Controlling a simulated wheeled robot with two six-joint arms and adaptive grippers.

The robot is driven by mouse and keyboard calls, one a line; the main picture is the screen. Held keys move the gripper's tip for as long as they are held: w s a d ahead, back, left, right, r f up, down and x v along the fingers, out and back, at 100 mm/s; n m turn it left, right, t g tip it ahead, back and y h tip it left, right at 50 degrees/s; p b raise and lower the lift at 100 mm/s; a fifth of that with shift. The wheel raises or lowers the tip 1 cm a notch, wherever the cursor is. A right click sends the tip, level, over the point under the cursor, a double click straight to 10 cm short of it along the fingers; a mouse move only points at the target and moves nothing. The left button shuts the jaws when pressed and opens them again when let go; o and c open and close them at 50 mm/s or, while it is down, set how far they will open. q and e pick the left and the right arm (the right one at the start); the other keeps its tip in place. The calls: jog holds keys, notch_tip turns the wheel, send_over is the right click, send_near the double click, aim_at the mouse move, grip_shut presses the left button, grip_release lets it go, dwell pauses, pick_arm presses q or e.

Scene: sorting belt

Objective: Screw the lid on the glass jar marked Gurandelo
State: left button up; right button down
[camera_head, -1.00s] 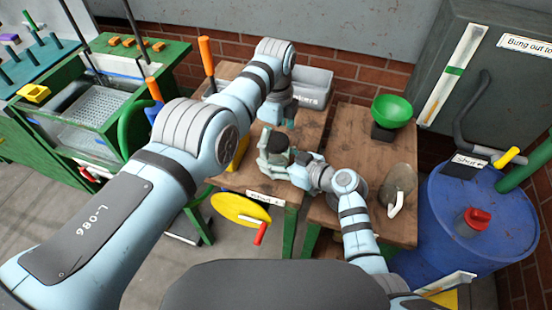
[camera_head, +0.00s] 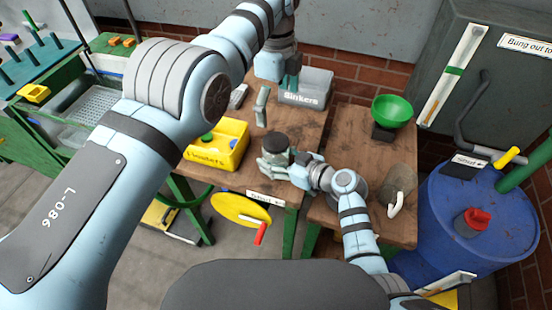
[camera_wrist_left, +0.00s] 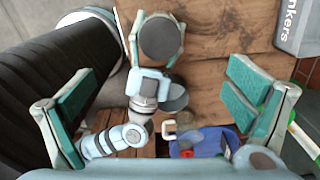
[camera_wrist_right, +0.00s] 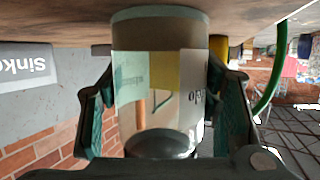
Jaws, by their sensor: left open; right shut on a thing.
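The glass jar (camera_wrist_right: 160,95) stands upright on the wooden bench, with a partly visible label ending in "lo". My right gripper (camera_head: 282,160) is shut around the jar's sides, one finger on each side in the right wrist view (camera_wrist_right: 163,105). A dark round lid (camera_head: 276,142) sits on top of the jar; it also shows from above in the left wrist view (camera_wrist_left: 160,38). I cannot tell how tight it is. My left gripper (camera_head: 278,92) is open and empty behind the jar, near the Sinkers bin, its fingers wide apart (camera_wrist_left: 163,100).
The grey Sinkers bin (camera_head: 305,98) stands at the bench's back. A yellow bin (camera_head: 213,165) is left of the jar. A blue barrel (camera_head: 480,230) stands at far right.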

pick_arm(q)
jog(key=shift+r, duration=0.55)
pick_arm(e)
jog(key=shift+f, duration=0.1)
jog(key=shift+c, duration=2.3)
grip_release()
jog(key=v, duration=1.2)
pick_arm(q)
jog(key=shift+f, duration=0.15)
